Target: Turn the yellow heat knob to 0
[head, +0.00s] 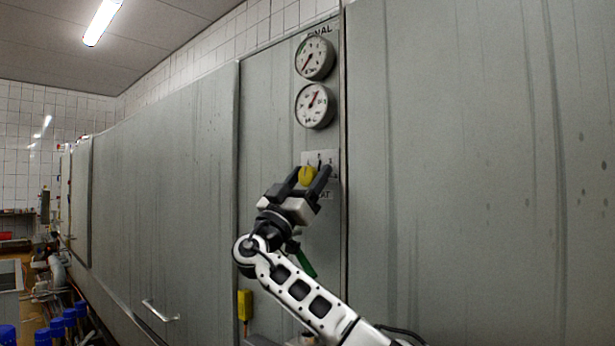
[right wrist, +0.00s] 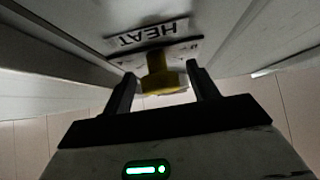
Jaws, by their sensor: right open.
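The yellow heat knob (head: 307,175) sits on a white scale plate (head: 311,158) on the grey cabinet front. In the right wrist view the yellow knob (right wrist: 161,75) shows upside down beside the HEAT label (right wrist: 147,35). My right gripper (head: 312,172) is open, with one finger on each side of the knob. In the right wrist view the gripper (right wrist: 158,80) shows gaps between the knob and both fingers. The fingers and knob hide part of the scale, so the knob's exact setting cannot be read. My left gripper is not in view.
Two round gauges (head: 315,58) (head: 315,106) are mounted above the knob. A yellow box (head: 245,304) hangs low on the cabinet, left of my arm. A metal handle (head: 160,311) and several blue-capped items (head: 70,318) are at lower left. Flat panels flank the knob.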

